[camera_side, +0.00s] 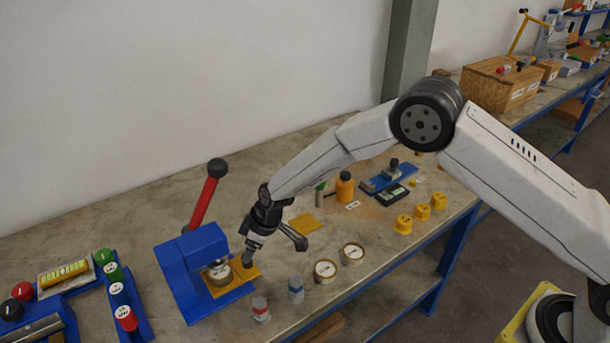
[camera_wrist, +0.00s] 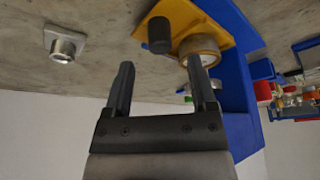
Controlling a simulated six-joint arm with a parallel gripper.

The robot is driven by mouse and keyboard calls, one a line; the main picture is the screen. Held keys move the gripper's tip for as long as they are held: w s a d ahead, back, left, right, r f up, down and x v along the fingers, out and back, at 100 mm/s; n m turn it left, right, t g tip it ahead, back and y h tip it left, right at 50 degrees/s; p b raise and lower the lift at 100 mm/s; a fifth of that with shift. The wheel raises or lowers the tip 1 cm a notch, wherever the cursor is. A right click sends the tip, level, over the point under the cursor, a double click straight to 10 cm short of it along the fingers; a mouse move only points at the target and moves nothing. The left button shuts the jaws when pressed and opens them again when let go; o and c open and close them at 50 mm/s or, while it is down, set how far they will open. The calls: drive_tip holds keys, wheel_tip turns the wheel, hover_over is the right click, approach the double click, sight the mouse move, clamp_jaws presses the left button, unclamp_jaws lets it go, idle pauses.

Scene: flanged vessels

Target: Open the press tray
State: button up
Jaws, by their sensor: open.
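The blue press (camera_side: 190,272) with a red lever arm (camera_side: 204,200) stands at the table's left. Its yellow tray (camera_side: 236,284) shows at the press's open front and carries a labelled round vessel (camera_side: 219,273). In the wrist view the tray (camera_wrist: 222,30) has a dark upright knob (camera_wrist: 159,36) beside the vessel (camera_wrist: 199,47). My gripper (camera_side: 250,257) is at the tray's right end, close to the knob. In the wrist view my gripper (camera_wrist: 158,72) is open and empty. The knob appears in line between the two fingers. I cannot tell whether a finger touches it.
Bare table lies behind the press.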

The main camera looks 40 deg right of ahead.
drive_tip(key=shift+x, duration=1.9)
drive_tip(key=shift+c, duration=0.2)
clamp_jaws()
